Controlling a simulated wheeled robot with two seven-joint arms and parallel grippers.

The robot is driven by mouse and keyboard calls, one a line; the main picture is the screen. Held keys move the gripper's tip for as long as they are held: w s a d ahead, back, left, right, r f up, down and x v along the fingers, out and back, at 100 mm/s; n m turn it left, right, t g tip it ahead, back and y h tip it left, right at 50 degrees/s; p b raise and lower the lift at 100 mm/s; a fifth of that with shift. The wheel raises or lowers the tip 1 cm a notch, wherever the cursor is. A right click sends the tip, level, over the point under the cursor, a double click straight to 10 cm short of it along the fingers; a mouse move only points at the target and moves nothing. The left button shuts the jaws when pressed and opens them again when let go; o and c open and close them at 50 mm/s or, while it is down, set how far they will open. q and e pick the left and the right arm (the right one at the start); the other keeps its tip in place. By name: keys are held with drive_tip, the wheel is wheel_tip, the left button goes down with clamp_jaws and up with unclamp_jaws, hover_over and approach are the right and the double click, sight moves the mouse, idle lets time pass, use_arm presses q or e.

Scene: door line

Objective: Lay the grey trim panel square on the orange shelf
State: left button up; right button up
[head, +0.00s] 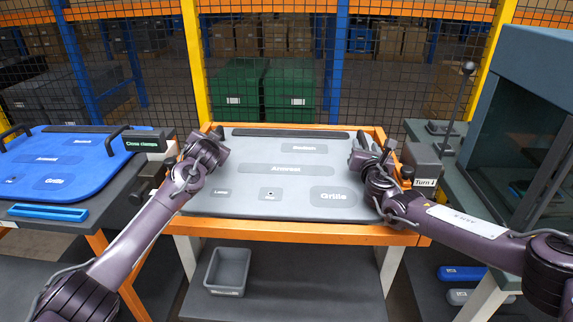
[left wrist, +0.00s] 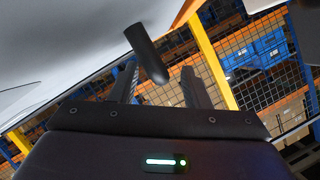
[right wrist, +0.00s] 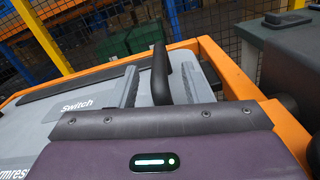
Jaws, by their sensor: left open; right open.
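The grey trim panel (head: 255,200) lies flat on the orange shelf (head: 300,232), its front edge roughly parallel to the shelf's front rim. My left gripper (head: 212,140) is at the panel's left side and my right gripper (head: 372,150) at its right side; both are open. In the left wrist view a dark handle (left wrist: 147,52) on the panel reaches between the spread fingers (left wrist: 160,88). In the right wrist view another dark handle (right wrist: 161,75) stands between the open fingers (right wrist: 168,88). I cannot tell whether the fingers touch the handles. The panel's side edges are partly hidden by my grippers.
A blue panel (head: 60,160) lies on a table to the left, near a "Close clamps" display (head: 145,140). A "Turn" sign (head: 424,182) and a grey machine (head: 530,120) stand to the right. A grey bin (head: 228,272) sits below the shelf. Mesh fencing closes the back.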

use_arm(q)
drive_tip(key=shift+w+a+f, duration=0.1)
drive_tip(key=shift+w+f, duration=0.1)
drive_tip(key=shift+w, duration=0.4)
use_arm(e)
drive_tip(key=shift+w, duration=1.35)
use_arm(q)
clamp_jaws()
use_arm(e)
drive_tip(key=shift+d, duration=0.1)
clamp_jaws()
drive_tip(key=shift+d, duration=0.1)
use_arm(q)
drive_tip(key=shift+a+r, duration=0.1)
drive_tip(key=shift+r, duration=0.2)
use_arm(e)
drive_tip(key=shift+r, duration=0.3)
